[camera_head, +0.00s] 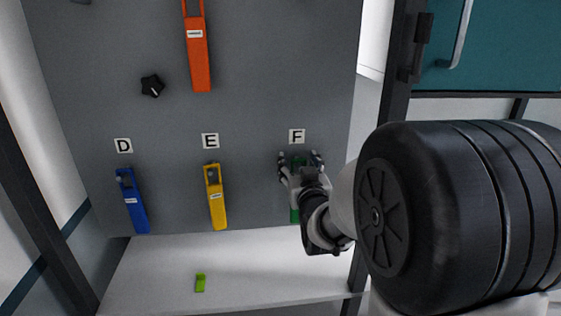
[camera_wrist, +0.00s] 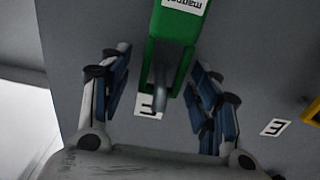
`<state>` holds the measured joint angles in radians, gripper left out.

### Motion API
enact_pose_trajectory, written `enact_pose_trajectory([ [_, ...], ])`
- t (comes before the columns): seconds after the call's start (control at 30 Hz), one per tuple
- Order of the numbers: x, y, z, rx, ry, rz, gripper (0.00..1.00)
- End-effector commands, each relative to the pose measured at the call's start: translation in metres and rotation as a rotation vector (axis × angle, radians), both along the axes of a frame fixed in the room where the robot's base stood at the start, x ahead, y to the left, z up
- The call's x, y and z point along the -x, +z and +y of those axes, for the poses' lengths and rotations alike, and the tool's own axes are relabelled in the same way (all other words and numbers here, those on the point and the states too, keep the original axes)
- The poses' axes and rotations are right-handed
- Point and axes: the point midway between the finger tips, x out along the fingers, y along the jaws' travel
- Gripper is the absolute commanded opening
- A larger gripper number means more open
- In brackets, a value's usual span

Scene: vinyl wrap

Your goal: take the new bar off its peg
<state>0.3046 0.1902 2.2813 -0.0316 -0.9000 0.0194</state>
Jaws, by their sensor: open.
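A green bar (camera_head: 295,215) hangs under the letter F on the grey panel, mostly hidden behind my gripper (camera_head: 300,160) in the head view. In the wrist view the green bar (camera_wrist: 177,28) has a white label, and a grey peg (camera_wrist: 157,88) shows at its looped end. My gripper (camera_wrist: 160,62) is open, with one blue-padded finger on each side of the bar's looped end. A gap shows between the fingers and the bar. I cannot tell which bar is the new one from any mark.
A blue bar (camera_head: 132,203) hangs under D, a yellow bar (camera_head: 217,200) under E, and an orange bar (camera_head: 198,55) higher up. A black knob (camera_head: 152,86) is on the panel (camera_head: 255,80). A small lime piece (camera_head: 200,283) lies on the white shelf (camera_head: 255,265) below.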

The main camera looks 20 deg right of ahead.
Motion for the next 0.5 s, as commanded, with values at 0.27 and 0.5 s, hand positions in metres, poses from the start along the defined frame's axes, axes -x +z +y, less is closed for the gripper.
enact_pose_trajectory([
  [0.27,-0.0021,0.0005,-0.0006,0.000,0.000,-0.001,0.57],
  [0.5,-0.0019,0.0005,-0.0006,0.000,0.000,-0.001,0.43],
])
